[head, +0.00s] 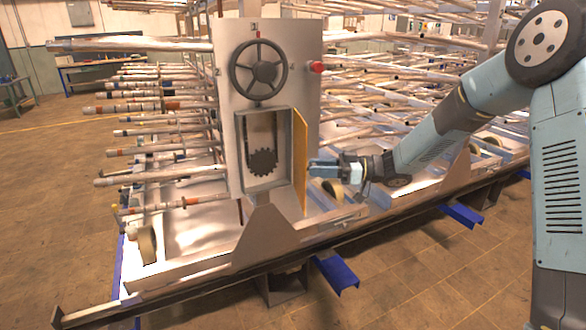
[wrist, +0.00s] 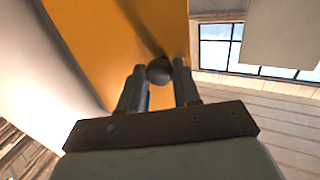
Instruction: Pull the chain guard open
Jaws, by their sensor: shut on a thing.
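The chain guard (head: 300,160) is a yellow-orange panel hinged at the right side of a grey box on the machine's front plate. It stands swung out, and the box is open. Inside the box a dark sprocket (head: 263,163) and chain show. My gripper (head: 312,168) is at the guard's outer side, to its right. In the wrist view my gripper (wrist: 160,82) is shut on a dark round knob (wrist: 159,70) on the orange guard face (wrist: 125,45). The knob is hidden in the head view.
A handwheel (head: 258,70) and a red button (head: 316,67) sit on the front plate (head: 228,110) above the box. Long metal tubes (head: 160,105) stick out to the left. Blue beams (head: 335,275) jut out low in front. The floor at front left is clear.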

